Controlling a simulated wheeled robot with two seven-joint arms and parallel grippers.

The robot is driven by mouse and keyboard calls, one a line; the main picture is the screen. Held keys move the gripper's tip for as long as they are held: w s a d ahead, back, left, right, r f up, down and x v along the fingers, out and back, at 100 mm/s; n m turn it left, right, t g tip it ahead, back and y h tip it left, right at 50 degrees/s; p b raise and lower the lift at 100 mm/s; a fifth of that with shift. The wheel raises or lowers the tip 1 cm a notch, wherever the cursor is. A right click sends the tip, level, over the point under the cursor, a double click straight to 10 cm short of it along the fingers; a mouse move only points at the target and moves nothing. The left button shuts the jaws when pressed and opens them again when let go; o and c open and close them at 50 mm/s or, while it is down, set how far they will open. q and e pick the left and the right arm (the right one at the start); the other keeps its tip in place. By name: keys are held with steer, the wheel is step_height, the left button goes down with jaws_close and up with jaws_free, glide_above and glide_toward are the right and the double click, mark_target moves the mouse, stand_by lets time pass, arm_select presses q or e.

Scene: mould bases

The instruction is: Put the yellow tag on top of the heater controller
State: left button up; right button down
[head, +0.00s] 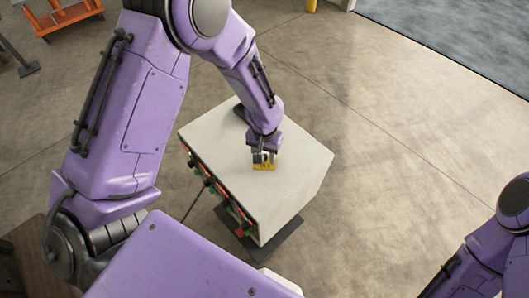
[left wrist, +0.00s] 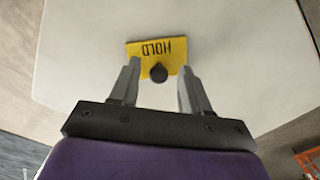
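The heater controller is a pale box (head: 215,136) with a row of controls along its left side; its top (left wrist: 80,60) fills most of the left wrist view. The yellow tag (head: 264,167) appears to lie flat on that top. In the left wrist view the tag (left wrist: 150,46) reads HOLD and has a black knob (left wrist: 158,73). My left gripper (head: 264,156) is over the tag, fingers apart; in the left wrist view its fingertips (left wrist: 159,66) stand either side of the knob with gaps, not gripping it. My right gripper is out of view.
The box stands on a dark base (head: 285,240) on a concrete floor (head: 400,150) with open room to its right. An orange cart (head: 62,15) is at the far upper left. A grey-blue floor area (head: 460,40) lies at upper right.

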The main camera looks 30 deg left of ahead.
arm_select(q)
steer(key=shift+s+r, duration=0.2)
steer(key=shift+r, duration=0.05)
steer(key=shift+w+r, duration=0.1)
steer(key=shift+r, duration=0.25)
step_height(320, 180, up, 11)
steer(key=b, duration=0.2)
